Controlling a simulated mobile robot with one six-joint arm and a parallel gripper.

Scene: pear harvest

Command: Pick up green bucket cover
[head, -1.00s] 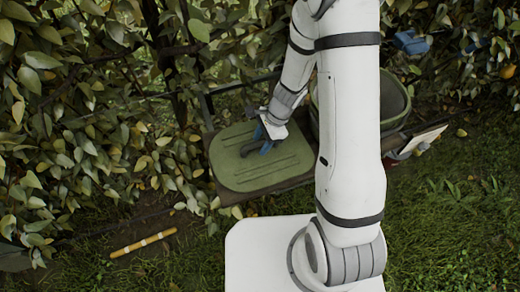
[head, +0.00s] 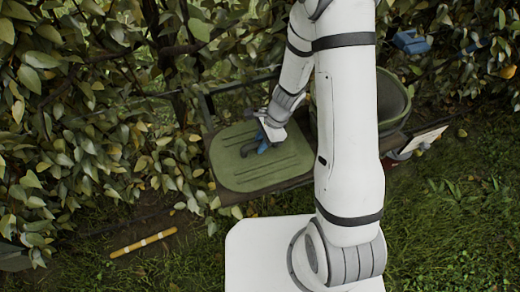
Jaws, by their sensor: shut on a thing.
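The green bucket cover (head: 245,177) is a flat, rounded square lid with ridges. It lies on a dark low stand left of my arm. A dark curved handle (head: 247,152) rises near its middle. My gripper (head: 259,147), with blue fingers, is at that handle and shut on it. The fingertips are partly hidden by the wrist. The cover looks flat; I cannot tell whether it is lifted off the stand. A green bucket (head: 393,98) stands right of my arm, which hides part of it.
Dense leafy bushes (head: 80,110) crowd the left and back. A yellow banded stick (head: 143,243) lies on the ground at lower left. A white board (head: 424,139) sits at the right of the stand. A blue object (head: 411,41) is at the back right. Grass at lower right is clear.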

